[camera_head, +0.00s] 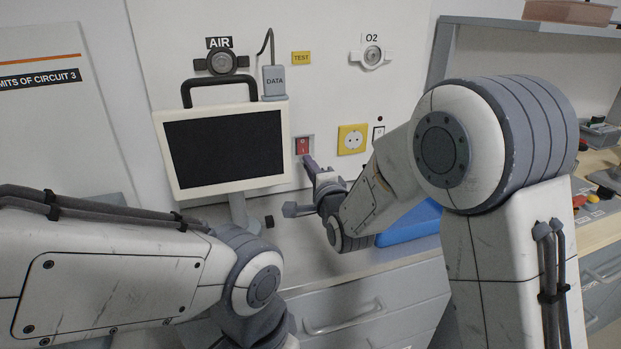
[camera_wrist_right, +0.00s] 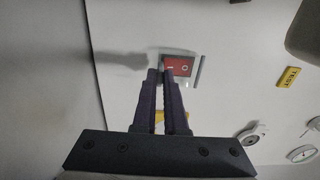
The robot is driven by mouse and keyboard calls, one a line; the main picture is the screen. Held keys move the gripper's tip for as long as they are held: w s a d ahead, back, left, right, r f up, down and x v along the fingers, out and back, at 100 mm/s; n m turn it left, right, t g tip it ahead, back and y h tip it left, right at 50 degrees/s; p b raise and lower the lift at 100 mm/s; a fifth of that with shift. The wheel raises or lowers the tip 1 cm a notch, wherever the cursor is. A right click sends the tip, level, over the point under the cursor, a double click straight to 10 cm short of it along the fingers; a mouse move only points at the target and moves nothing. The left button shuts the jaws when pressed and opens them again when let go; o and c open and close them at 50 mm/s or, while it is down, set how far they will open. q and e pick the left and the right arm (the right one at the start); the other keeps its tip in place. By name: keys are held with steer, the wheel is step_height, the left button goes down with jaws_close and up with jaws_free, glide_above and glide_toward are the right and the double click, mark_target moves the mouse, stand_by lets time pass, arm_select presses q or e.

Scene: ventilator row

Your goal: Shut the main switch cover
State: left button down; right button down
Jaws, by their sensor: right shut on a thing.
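The red main switch (camera_head: 302,146) sits in a grey frame on the white wall panel, right of the screen. In the right wrist view the red switch (camera_wrist_right: 181,67) shows just beyond my fingertips. My right gripper (camera_head: 308,160) reaches the lower edge of the switch frame. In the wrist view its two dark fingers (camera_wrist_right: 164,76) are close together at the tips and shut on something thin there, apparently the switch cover. The cover itself is too small and hidden to make out, so its angle cannot be told. My left gripper is out of view.
A screen (camera_head: 226,148) on a stand is close left of the switch. A yellow socket (camera_head: 352,139) and a small white switch (camera_head: 378,133) are to the right. A blue object (camera_head: 412,222) lies on the counter behind my right arm.

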steer(key=c, duration=1)
jaws_free()
steer(key=shift+o, duration=0.2)
steer(key=shift+s, duration=0.1)
steer(key=v, duration=1)
steer(key=shift+b, duration=0.3)
steer(key=shift+s, duration=0.15)
